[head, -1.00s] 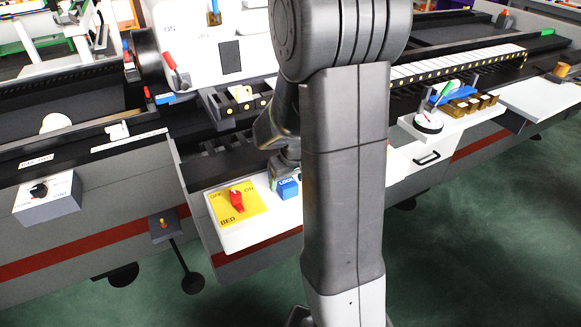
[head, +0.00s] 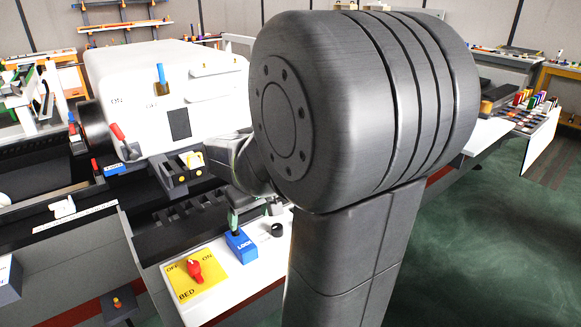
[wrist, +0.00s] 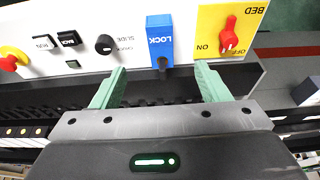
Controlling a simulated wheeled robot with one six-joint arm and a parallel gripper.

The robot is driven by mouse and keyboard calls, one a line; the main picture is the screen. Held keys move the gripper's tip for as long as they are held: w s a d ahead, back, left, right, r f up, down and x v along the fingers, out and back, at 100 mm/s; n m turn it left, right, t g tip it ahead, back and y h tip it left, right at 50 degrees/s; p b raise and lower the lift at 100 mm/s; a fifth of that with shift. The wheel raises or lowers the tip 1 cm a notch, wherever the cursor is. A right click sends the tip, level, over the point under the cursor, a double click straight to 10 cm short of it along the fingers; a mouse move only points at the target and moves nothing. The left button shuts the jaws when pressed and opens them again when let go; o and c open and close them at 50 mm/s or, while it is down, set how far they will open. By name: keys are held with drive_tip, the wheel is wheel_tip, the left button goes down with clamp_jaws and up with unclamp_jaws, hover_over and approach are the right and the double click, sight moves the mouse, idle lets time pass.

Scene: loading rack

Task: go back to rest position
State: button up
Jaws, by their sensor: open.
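My gripper (wrist: 160,88) shows in the wrist view with its two green fingers wide apart and nothing between them. It faces the white control panel (wrist: 132,40), just below the blue LOCK block (wrist: 160,36) in that picture. In the head view my arm hides most of the gripper; a green finger (head: 234,221) shows beside the blue LOCK block (head: 240,245). I cannot tell whether the fingers touch the panel.
The yellow BED plate (head: 205,278) carries a red switch (head: 194,268). A black CHUCK/SLIDE knob (wrist: 104,44) and black buttons (wrist: 70,40) sit on the panel. The white machine housing (head: 165,80) stands behind. Green floor (head: 480,230) lies open at the right.

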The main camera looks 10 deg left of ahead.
sight(245, 244)
drive_tip(key=shift+f, duration=0.1)
drive_tip(key=x, duration=1.3)
drive_tip(key=shift+f+b, duration=0.15)
drive_tip(key=shift+b, duration=0.2)
drive_tip(key=shift+w+a+p, duration=0.1)
drive_tip(key=shift+a+p, duration=0.05)
drive_tip(key=shift+p, duration=0.15)
drive_tip(key=shift+r+p, duration=0.35)
drive_tip(key=shift+r, duration=0.2)
drive_tip(key=shift+f, duration=0.1)
